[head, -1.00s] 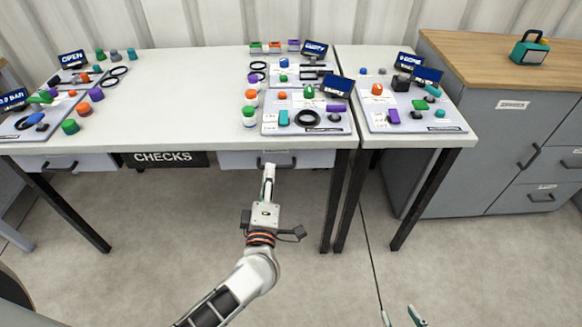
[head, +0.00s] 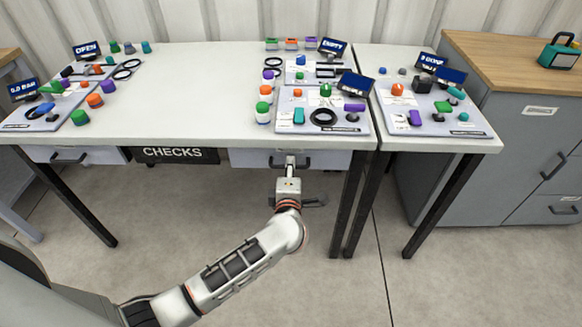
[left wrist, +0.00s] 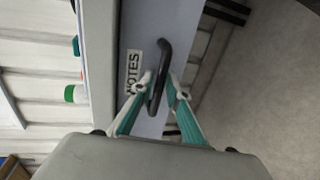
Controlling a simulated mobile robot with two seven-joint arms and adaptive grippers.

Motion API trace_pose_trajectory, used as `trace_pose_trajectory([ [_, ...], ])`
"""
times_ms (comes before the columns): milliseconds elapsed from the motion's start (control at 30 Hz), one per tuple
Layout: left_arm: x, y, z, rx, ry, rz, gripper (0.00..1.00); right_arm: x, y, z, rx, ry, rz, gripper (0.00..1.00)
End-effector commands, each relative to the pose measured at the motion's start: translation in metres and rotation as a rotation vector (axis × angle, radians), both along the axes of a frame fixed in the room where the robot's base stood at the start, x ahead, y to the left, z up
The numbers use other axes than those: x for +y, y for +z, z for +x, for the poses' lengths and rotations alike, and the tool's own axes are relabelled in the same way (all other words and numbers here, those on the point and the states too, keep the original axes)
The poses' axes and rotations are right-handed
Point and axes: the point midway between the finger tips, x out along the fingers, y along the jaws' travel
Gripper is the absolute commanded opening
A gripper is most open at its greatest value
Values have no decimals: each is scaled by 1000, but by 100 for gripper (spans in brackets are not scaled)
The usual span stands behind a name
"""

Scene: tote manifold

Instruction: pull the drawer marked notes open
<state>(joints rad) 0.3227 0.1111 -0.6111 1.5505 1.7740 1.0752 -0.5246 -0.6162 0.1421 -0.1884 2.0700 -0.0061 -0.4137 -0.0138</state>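The drawer marked notes (head: 246,158) is a light grey front under the table, to the right of the CHECKS sign, and looks shut. In the left wrist view, its NOTES label (left wrist: 133,72) sits beside a black bar handle (left wrist: 165,58). My left gripper (left wrist: 159,84) has its teal and white fingers apart, one on each side of the handle's near end. I see no firm grip on it. In the head view the left gripper (head: 290,168) is at the handle, hiding part of it. My right gripper is not in view.
Another grey drawer (head: 68,156) is under the table at left, beside the black CHECKS sign (head: 174,154). Black table legs (head: 352,210) stand right of my left gripper. A grey cabinet (head: 530,150) stands at far right. The floor before the drawer is mostly clear.

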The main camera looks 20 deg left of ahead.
Motion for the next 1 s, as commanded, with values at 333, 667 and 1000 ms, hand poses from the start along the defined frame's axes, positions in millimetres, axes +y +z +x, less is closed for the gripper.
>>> trace_pose_trajectory([
  [333,1,0,2,-1,0,0,0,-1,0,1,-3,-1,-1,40],
  [667,-1,1,-3,-1,0,1,0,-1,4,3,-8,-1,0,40],
  [1000,-17,5,-57,0,-1,0,0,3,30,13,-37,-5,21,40],
])
